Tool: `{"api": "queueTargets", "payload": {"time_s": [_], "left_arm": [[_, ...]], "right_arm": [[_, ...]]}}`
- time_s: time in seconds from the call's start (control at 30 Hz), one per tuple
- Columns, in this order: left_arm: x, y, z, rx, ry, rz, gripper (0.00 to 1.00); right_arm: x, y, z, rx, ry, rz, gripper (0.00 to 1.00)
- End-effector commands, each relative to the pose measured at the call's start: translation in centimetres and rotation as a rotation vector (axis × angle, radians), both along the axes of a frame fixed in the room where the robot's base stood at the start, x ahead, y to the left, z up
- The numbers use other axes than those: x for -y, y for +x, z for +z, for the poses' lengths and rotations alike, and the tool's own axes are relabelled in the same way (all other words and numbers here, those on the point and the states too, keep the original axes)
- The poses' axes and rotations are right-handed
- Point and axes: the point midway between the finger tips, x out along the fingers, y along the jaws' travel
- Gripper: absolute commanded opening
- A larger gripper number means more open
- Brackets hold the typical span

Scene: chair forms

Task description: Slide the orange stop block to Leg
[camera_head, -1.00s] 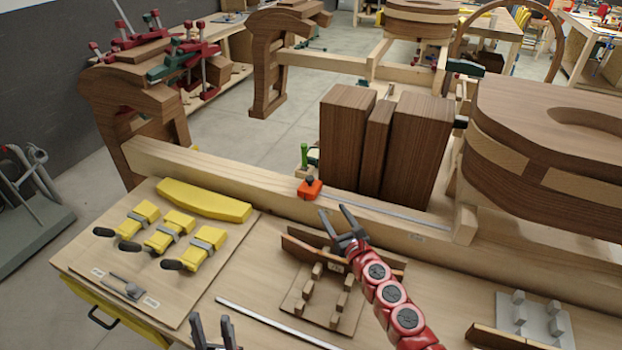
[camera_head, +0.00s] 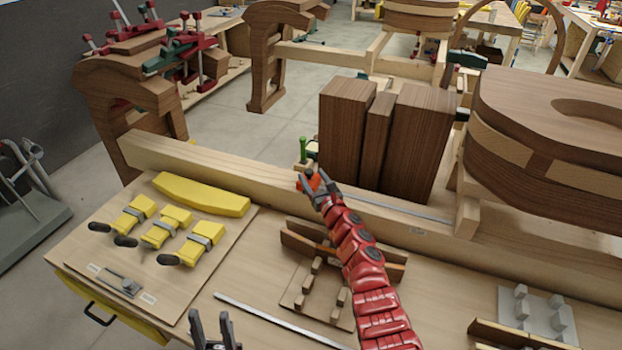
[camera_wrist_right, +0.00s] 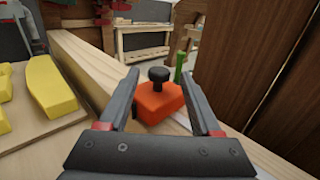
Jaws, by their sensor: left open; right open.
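The orange stop block (camera_wrist_right: 158,103) with a black knob on top sits on the wooden beam (camera_head: 240,182). In the head view the block (camera_head: 311,184) is partly hidden by my right gripper (camera_head: 307,182). In the right wrist view my right gripper (camera_wrist_right: 168,100) is open, with one finger on each side of the block; I cannot tell whether they touch it. My left gripper (camera_head: 213,325) is open and empty at the bottom edge of the head view, above the bench. No label reading "Leg" is legible.
Tall dark wood blocks (camera_head: 378,140) stand just behind the beam, right of the stop block. A thin metal strip (camera_head: 410,212) runs along the beam to the right. Yellow clamps (camera_head: 160,228) lie on a board at left. A slotted wooden holder (camera_head: 318,285) lies below my right arm.

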Motion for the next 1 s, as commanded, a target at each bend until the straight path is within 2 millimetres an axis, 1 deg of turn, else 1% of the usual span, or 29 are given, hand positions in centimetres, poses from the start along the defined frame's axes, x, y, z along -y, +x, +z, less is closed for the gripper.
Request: {"api": "queueTargets", "payload": {"time_s": [0.03, 0.2, 0.53, 0.67, 0.7, 0.77, 0.8, 0.9, 1.0], "left_arm": [[0.00, -0.01, -0.46, 0.000, 0.000, 0.000, 0.45], [0.00, 0.00, -0.76, 0.000, 0.000, 0.000, 0.45], [0.00, 0.00, -0.76, 0.000, 0.000, 0.000, 0.45], [0.00, 0.00, -0.75, 0.000, 0.000, 0.000, 0.45], [0.00, -0.01, -0.75, 0.000, 0.000, 0.000, 0.45], [0.00, -0.01, -0.75, 0.000, 0.000, 0.000, 0.45], [0.00, 0.00, -0.76, 0.000, 0.000, 0.000, 0.45], [0.00, -0.01, -0.75, 0.000, 0.000, 0.000, 0.45], [0.00, -0.01, -0.75, 0.000, 0.000, 0.000, 0.45]], "right_arm": [[-0.06, 0.43, -0.13, 0.000, 0.002, -0.002, 0.65], [-0.53, 1.10, 0.05, 0.001, -0.001, 0.002, 0.65], [-0.65, 1.21, 0.12, 0.002, -0.002, 0.003, 0.65], [-0.65, 1.21, 0.12, 0.002, -0.002, 0.003, 0.42], [-0.65, 1.21, 0.13, 0.002, -0.001, 0.003, 0.34], [-0.64, 1.22, 0.12, 0.002, -0.001, 0.003, 0.24], [-0.64, 1.22, 0.12, 0.002, -0.001, 0.003, 0.16], [-0.65, 1.21, 0.12, 0.002, -0.001, 0.003, 0.00], [-0.64, 1.21, 0.11, 0.002, -0.001, 0.003, 0.00]]}}
